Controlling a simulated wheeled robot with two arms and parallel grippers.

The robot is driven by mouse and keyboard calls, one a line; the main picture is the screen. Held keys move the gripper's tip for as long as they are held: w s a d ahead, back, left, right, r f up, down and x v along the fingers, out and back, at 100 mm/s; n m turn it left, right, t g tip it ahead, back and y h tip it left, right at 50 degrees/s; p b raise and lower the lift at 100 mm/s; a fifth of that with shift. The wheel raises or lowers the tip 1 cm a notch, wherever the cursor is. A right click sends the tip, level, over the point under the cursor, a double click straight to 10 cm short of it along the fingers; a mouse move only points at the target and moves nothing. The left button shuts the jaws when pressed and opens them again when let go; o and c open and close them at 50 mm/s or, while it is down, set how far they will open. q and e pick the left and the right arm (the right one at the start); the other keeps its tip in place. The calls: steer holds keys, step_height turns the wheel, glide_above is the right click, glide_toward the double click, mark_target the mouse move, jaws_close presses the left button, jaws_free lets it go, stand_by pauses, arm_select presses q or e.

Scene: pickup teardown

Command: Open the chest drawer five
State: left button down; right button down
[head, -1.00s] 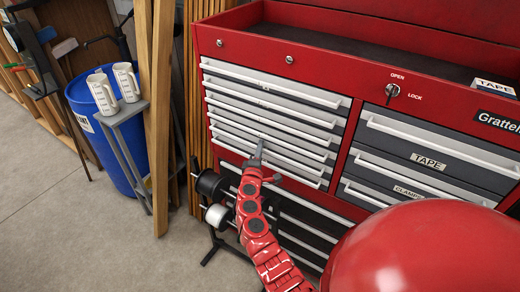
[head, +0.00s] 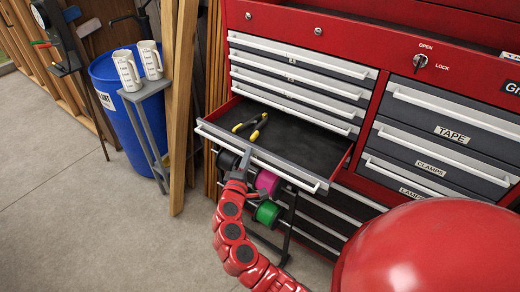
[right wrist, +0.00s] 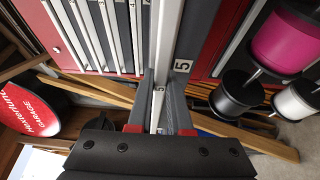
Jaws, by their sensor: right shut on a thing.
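Drawer five of the red chest is pulled out, its grey front (head: 292,171) standing well forward of the drawers above it. The label 5 (right wrist: 182,66) shows on its front in the right wrist view. My right gripper (head: 244,163) is shut on the white handle (head: 222,137) of this drawer. The handle runs between its fingers in the right wrist view (right wrist: 160,108). Yellow-handled pliers (head: 250,127) lie in the dark tray inside. My left gripper is not in view.
Shut drawers (head: 295,80) sit above the open one. Spools, including a magenta (head: 267,182) and a green one (head: 267,213), hang on a stand just below it. A blue barrel (head: 118,115), a stool with two jugs and leaning planks stand at the left.

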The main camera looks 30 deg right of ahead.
steer(key=s+a+b, duration=0.2)
steer(key=s+a, duration=0.1)
steer(key=a, duration=0.4)
steer(key=shift+s+a, duration=0.15)
steer(key=shift+a, duration=0.25)
steer(key=c, duration=0.8)
jaws_free()
steer(key=shift+c, duration=0.2)
steer(key=b+v, duration=0.3)
steer(key=v, duration=1.4)
steer(key=shift+s+a+r, duration=0.1)
steer(key=shift+a, duration=0.05)
